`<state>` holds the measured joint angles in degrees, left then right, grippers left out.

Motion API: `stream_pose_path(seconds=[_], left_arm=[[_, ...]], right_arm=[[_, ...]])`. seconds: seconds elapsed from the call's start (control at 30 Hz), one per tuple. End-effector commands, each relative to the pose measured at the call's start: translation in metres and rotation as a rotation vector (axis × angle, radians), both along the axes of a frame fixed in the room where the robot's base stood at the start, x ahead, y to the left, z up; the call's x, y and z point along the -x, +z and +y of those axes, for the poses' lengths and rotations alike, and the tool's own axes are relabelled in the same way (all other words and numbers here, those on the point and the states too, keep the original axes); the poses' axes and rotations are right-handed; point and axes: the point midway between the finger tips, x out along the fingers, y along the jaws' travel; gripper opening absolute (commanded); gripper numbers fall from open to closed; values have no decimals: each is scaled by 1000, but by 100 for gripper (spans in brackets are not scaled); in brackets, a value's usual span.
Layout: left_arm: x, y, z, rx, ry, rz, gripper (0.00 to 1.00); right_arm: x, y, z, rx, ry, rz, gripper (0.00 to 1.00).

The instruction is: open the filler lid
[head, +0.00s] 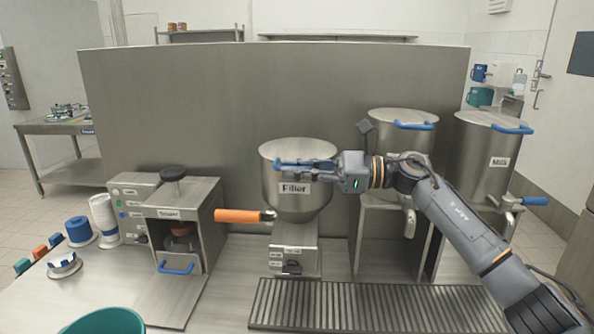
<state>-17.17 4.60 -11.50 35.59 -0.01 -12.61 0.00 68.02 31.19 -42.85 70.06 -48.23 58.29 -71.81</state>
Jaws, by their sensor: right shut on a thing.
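The filler (283,185) is a steel funnel-shaped pot on a base, marked "Filler", in the middle of the head view. Its round lid (300,146) lies flat on top and looks closed. My right gripper (284,164) comes in from the right across the front of the lid. It is shut at the front left part of the rim, where a blue handle seems to be. The fingers largely hide that handle. My left gripper is not in view.
An orange handle (238,216) sticks out left from the filler. A sealer (185,215) stands left of it. Two steel pots with blue-handled lids, one marked "Milk" (484,165), stand right. A drain grate (350,305) lies in front. A steel panel (220,95) rises behind.

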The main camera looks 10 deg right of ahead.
Motion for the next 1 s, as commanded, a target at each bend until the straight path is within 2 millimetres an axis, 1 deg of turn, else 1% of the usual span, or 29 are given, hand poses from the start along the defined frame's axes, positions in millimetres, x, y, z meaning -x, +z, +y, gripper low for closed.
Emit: stream_pose_path(seconds=[0.27, 0.6, 0.8, 1.0], left_arm=[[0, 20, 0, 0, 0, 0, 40], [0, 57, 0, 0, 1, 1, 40], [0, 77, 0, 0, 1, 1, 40], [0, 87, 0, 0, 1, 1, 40]], right_arm=[[-4, 36, -1, -28, -3, 126, 0], [-20, 92, -4, -78, -1, 377, 0], [-32, 113, -6, -101, -1, 494, 0], [-41, 123, -8, -114, -1, 564, 0]])
